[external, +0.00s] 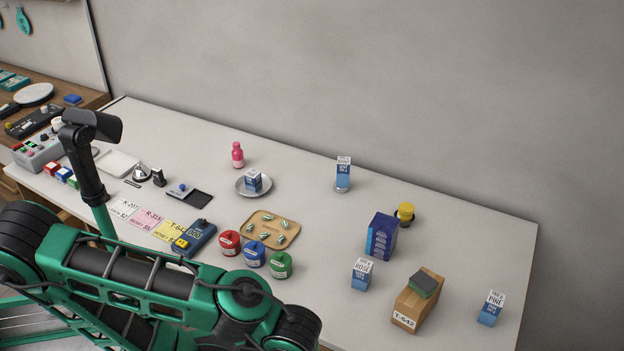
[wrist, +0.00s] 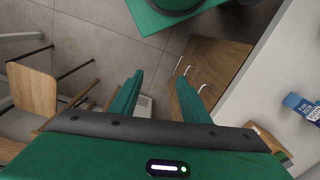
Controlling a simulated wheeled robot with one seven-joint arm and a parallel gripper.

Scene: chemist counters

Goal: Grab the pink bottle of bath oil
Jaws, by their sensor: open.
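The pink bottle (external: 237,156) stands upright near the back of the white counter, left of the middle, in the external view. It is behind a round metal dish and does not show in the wrist view. My gripper (wrist: 158,98) is open and empty in the wrist view, its two green fingers apart above the floor, beside the counter. In the external view my green arm fills the lower left, in front of the counter, and the fingers cannot be made out there. The gripper is well away from the pink bottle.
The metal dish (external: 242,187) holds a small blue-and-white box in front of the bottle. A wooden tray (external: 250,228) and red, blue and green jars stand nearer. A tall blue-and-white box (external: 343,172) stands to the right. The counter left of the bottle is fairly clear.

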